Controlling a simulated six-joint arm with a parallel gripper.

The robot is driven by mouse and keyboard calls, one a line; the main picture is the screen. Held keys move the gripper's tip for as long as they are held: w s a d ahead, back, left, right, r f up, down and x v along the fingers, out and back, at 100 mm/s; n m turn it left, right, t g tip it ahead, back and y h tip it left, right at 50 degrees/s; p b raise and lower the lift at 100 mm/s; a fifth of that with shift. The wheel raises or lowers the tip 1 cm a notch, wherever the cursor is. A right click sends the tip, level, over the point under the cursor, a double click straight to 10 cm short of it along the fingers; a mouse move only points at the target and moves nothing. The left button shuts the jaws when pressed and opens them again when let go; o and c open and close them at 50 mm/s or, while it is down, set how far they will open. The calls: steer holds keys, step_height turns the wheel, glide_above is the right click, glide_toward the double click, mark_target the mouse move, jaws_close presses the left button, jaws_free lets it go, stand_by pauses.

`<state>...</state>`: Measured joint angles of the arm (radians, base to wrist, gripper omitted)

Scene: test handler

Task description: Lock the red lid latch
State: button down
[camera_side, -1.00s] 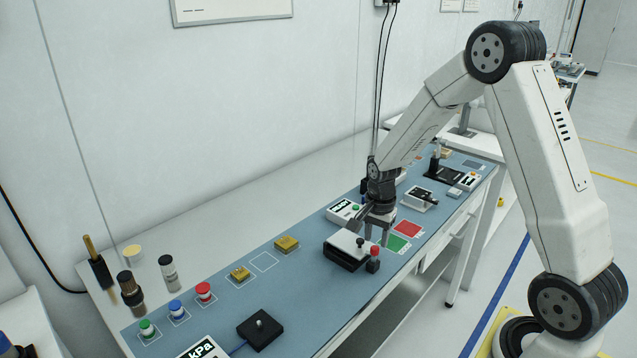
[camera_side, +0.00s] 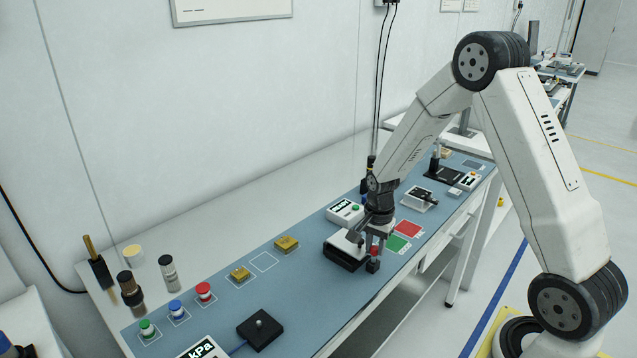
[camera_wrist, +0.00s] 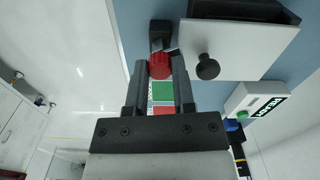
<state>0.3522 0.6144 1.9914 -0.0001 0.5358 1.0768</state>
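The red lid latch (camera_side: 374,251) is a red knob on a small black block at the front right corner of a black box with a white lid (camera_side: 343,241). My gripper (camera_side: 375,243) is low, right over the latch. In the wrist view the red knob (camera_wrist: 160,66) sits between my two fingertips (camera_wrist: 160,69), one on each side. The fingers stand apart; whether they touch the knob cannot be told. My gripper hides part of the lid in the side view.
Green (camera_side: 397,243) and red (camera_side: 408,229) squares lie just right of the box. A white meter with a green button (camera_side: 345,210) stands behind it. Yellow blocks (camera_side: 286,243) and colored buttons (camera_side: 204,291) are to the left. The bench's front edge is close to the latch.

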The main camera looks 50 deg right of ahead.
steer(key=shift+m, duration=2.5)
steer(key=c, duration=0.7)
jaws_free()
steer(key=shift+c, duration=0.2)
steer(key=shift+r, duration=0.2)
steer(key=shift+r, duration=2.3)
steer(key=shift+a, duration=0.1)
